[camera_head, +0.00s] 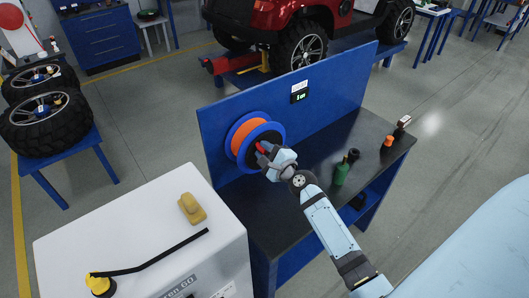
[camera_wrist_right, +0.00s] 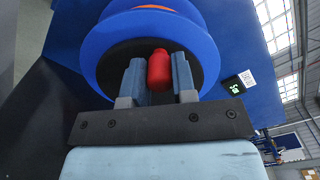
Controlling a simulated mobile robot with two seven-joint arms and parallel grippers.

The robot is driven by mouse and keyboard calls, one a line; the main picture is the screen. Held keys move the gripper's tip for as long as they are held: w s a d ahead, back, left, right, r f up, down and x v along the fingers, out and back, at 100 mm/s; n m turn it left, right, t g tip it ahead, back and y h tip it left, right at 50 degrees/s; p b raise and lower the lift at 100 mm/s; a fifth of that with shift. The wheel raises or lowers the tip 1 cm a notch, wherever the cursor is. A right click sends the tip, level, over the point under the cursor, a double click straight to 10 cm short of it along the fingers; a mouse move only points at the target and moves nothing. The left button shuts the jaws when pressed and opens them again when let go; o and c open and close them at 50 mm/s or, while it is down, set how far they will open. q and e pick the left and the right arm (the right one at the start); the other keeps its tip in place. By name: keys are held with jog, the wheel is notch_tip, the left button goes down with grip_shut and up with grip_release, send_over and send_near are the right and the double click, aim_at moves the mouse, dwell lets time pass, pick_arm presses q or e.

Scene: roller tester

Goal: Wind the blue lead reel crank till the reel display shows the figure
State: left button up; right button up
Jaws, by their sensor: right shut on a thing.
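The reel (camera_head: 237,138) has blue rims, orange winding and a black front disc, and is mounted on the blue upright panel of the bench. The red crank handle (camera_head: 261,147) sticks out from its disc. My right gripper (camera_head: 265,152) is shut on this handle. In the right wrist view, the red handle (camera_wrist_right: 159,71) stands between the two fingers, in front of the black disc of the reel (camera_wrist_right: 98,48). The reel display (camera_head: 299,92) is right of the reel on the panel, with small green figures I cannot read. My left gripper is not in view.
On the dark bench top (camera_head: 325,150) stand a green bottle (camera_head: 342,172), a dark bottle (camera_head: 353,156) and an orange-capped item (camera_head: 387,142). A white cabinet (camera_head: 130,230) with a yellow object (camera_head: 191,208) is at the lower left. A red vehicle (camera_head: 290,20) stands behind the panel.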

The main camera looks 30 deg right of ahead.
aim_at(265, 137)
jog(key=shift+d+r+m, duration=0.15)
jog(key=shift+r+m, duration=0.05)
jog(key=shift+m, duration=0.1)
jog(key=m, duration=0.1)
jog(key=d+m, duration=0.1)
jog(key=m, duration=0.1)
jog(key=d+m, duration=0.1)
jog(key=shift+w+d+r+m, duration=0.15)
jog(key=shift+d+r+m, duration=0.1)
jog(key=shift+r+m, duration=0.15)
jog(key=o, duration=1.9)
jog(key=shift+f, duration=0.1)
jog(key=shift+c, duration=0.2)
